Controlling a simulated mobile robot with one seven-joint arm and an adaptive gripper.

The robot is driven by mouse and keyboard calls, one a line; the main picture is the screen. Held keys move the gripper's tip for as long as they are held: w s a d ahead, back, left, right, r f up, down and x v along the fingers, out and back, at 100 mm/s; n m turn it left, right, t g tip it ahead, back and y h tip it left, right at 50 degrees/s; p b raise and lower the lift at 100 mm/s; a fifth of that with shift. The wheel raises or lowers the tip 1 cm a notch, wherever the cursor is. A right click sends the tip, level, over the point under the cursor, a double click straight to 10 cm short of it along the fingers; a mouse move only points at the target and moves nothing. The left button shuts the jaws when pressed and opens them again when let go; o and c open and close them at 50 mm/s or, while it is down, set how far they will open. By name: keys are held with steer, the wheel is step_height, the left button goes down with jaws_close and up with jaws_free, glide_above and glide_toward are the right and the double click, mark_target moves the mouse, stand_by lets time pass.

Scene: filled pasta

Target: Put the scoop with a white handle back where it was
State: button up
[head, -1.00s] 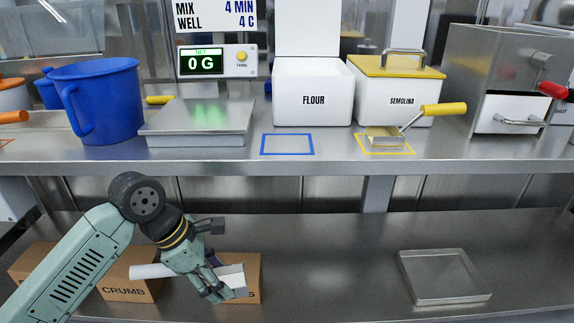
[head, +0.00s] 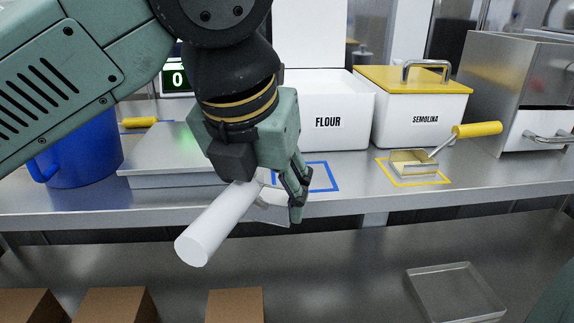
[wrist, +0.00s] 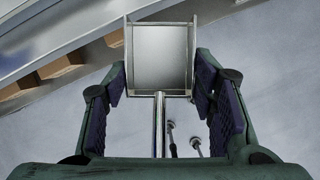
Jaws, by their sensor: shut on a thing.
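The scoop with a white handle (head: 215,228) is held by my gripper (head: 272,195), which is shut on it. Its handle slants down to the lower left, and its metal pan is mostly hidden behind the fingers in the head view. The wrist view shows the square metal pan (wrist: 160,58) beyond the fingers, empty, with its thin shank between them. A blue outlined rectangle (head: 325,177) lies on the upper shelf in front of the flour bin (head: 338,110). Its left part is hidden by my gripper. The scoop appears in front of the shelf's edge, left of the outline.
A yellow-handled scoop (head: 412,162) rests on a yellow outline before the semolina bin (head: 430,115). A scale (head: 165,160) and blue jug (head: 85,155) are at left. Cardboard boxes (head: 235,305) and a clear tray (head: 455,290) are on the lower surface.

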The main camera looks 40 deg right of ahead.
steer(key=w+d+p, duration=0.1)
steer(key=w+d, duration=0.2)
steer(key=d, duration=0.1)
steer(key=w+d+p, duration=0.1)
steer(key=w+d, duration=0.2)
steer(key=d, duration=0.1)
steer(key=w+d+f+p, duration=0.1)
steer(key=w+d, duration=0.2)
steer(key=d, duration=0.1)
steer(key=shift+w+d+f, duration=0.1)
steer(key=shift+w+d, duration=0.05)
steer(key=shift+d, duration=0.2)
steer(key=shift+w+d+f+p, duration=0.1)
steer(key=shift+f+p, duration=0.2)
steer(key=shift+f, duration=1.55)
steer(key=shift+f, duration=0.2)
steer(key=o, duration=1.1)
steer(key=shift+o, duration=0.2)
steer(key=shift+r, duration=0.1)
steer(key=shift+r, duration=0.3)
steer(key=v, duration=1.1)
steer(key=shift+r, duration=0.3)
